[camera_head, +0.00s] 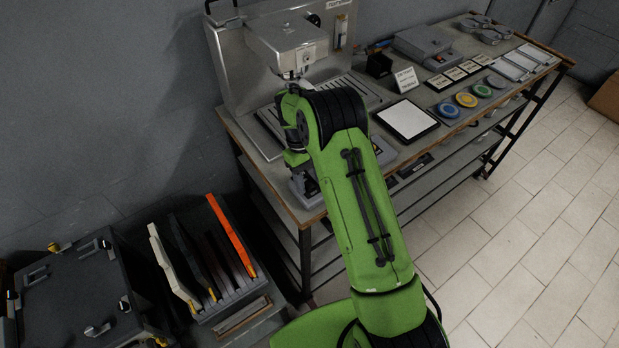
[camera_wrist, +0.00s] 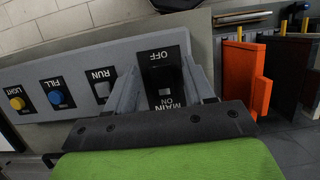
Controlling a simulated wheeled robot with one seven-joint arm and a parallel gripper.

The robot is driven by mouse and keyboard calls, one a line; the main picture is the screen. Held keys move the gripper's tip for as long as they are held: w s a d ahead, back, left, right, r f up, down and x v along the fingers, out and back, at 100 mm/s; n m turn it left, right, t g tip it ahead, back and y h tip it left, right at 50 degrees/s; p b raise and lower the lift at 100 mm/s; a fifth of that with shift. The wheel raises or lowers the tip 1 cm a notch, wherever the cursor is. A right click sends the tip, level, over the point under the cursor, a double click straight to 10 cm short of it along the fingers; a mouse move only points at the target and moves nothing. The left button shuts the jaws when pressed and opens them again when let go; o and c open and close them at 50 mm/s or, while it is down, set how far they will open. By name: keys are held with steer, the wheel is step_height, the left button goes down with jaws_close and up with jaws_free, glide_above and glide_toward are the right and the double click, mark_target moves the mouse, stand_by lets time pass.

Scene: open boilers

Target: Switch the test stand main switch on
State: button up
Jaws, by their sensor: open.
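The main switch (camera_wrist: 160,68) shows in the wrist view as a dark plate marked OFF at one end and MAIN and ON at the other. Its position is hard to tell. It sits at the end of the grey control panel (camera_wrist: 75,72), which shows at the table's front edge in the head view (camera_head: 311,187). My gripper (camera_wrist: 160,88) is open, with one grey finger on each side of the switch plate and nothing held. I cannot tell whether the fingers touch the panel. In the head view my arm hides most of my gripper and the switch.
Beside the main switch are the RUN switch (camera_wrist: 102,88), the blue FILL button (camera_wrist: 56,95) and the yellow LIGHT button (camera_wrist: 16,102). A rack with an orange board (camera_head: 231,236) stands left of the table. A metal test stand (camera_head: 243,62) rises behind my arm.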

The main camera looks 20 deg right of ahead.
steer(key=shift+r, duration=0.1)
steer(key=p+v, duration=0.1)
steer(key=v, duration=1.4)
steer(key=shift+r, duration=0.25)
steer(key=shift+w, duration=0.1)
steer(key=s+d+r+m+t+b, duration=0.2)
steer(key=s+r+t, duration=0.2)
steer(key=s+r, duration=0.85)
steer(key=s+a+f+m+t+y+b, duration=0.1)
steer(key=s+f+t, duration=0.3)
steer(key=s, duration=1.5)
step_height(320, 180, down, 2)
steer(key=shift+f+m+t+b, duration=0.15)
steer(key=shift+m+t+b, duration=0.2)
steer(key=shift+b, duration=0.4)
